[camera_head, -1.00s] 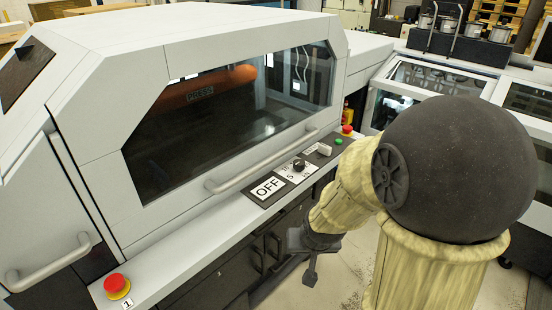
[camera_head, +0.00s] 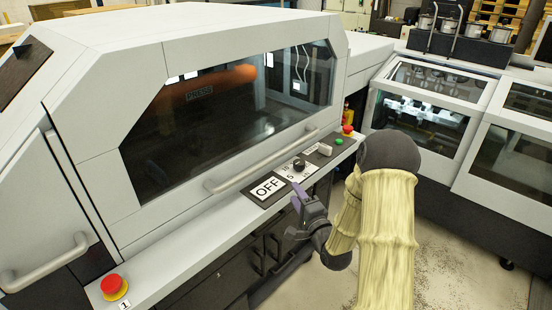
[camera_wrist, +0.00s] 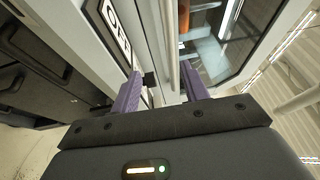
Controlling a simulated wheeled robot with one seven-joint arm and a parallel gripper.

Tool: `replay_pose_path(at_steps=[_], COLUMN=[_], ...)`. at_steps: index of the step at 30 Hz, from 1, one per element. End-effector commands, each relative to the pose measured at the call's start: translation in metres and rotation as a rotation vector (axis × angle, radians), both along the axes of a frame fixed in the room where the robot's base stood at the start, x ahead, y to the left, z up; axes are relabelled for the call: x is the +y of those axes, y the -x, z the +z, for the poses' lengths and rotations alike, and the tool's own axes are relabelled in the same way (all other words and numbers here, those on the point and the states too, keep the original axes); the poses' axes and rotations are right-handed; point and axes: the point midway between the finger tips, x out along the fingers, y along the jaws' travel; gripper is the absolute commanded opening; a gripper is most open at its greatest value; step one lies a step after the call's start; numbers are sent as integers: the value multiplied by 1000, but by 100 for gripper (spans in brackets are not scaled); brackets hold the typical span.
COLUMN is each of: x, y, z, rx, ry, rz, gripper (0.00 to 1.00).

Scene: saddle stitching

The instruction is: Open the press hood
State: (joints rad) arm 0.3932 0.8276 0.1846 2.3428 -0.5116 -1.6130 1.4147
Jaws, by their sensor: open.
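The press hood (camera_head: 240,36) is a large white cover with a dark slanted window marked PRESS, and it is down. Its long grey bar handle (camera_head: 262,163) runs along the lower front edge. My gripper (camera_head: 298,190) is in front of the control panel, to the right of and below the handle's middle, apart from it. In the wrist view my gripper's two purple fingers (camera_wrist: 161,86) stand open and empty. The handle bar (camera_wrist: 171,45) shows beyond and between them there; I cannot tell the exact distance.
A panel with an OFF label (camera_head: 268,188), a black knob (camera_head: 299,164) and a green button (camera_head: 338,141) lies below the handle. Red emergency buttons sit at the left (camera_head: 114,286) and right (camera_head: 348,129). A side handle (camera_head: 45,265) is at far left. Open floor lies at lower right.

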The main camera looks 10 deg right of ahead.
Motion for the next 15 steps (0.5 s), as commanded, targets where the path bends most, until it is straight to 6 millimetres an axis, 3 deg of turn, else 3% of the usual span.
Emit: replay_pose_path(at_steps=[4,15], x=[-6,-7], y=[2,2], z=[3,5], rx=[-59,-66], ry=[-113,-122], rz=[5,5], gripper=[45,45])
